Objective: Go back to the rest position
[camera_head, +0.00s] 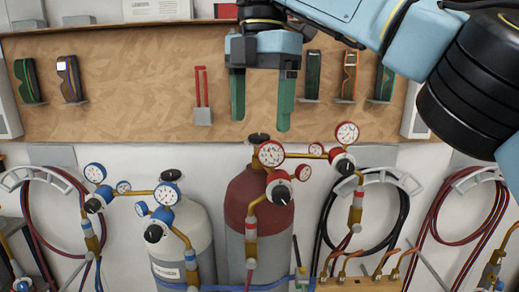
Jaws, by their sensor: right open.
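My right gripper (261,122) is in the upper middle of the head view, pointing down, with its arm coming in from the upper right. Its two green fingers are spread apart, and only the wooden board (140,110) shows between them. It holds nothing that I can see. The fingertips appear just above the top of a red-and-grey gas cylinder (247,205); how far in front of it they are I cannot tell. My left gripper is not in view.
Several narrow tools, including a dark green one (29,80) and an orange one (349,74), hang on the board. A red-pronged piece (202,100) hangs mid-board. Below are a grey cylinder (180,240), gauges (271,153) and coiled hoses (365,205).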

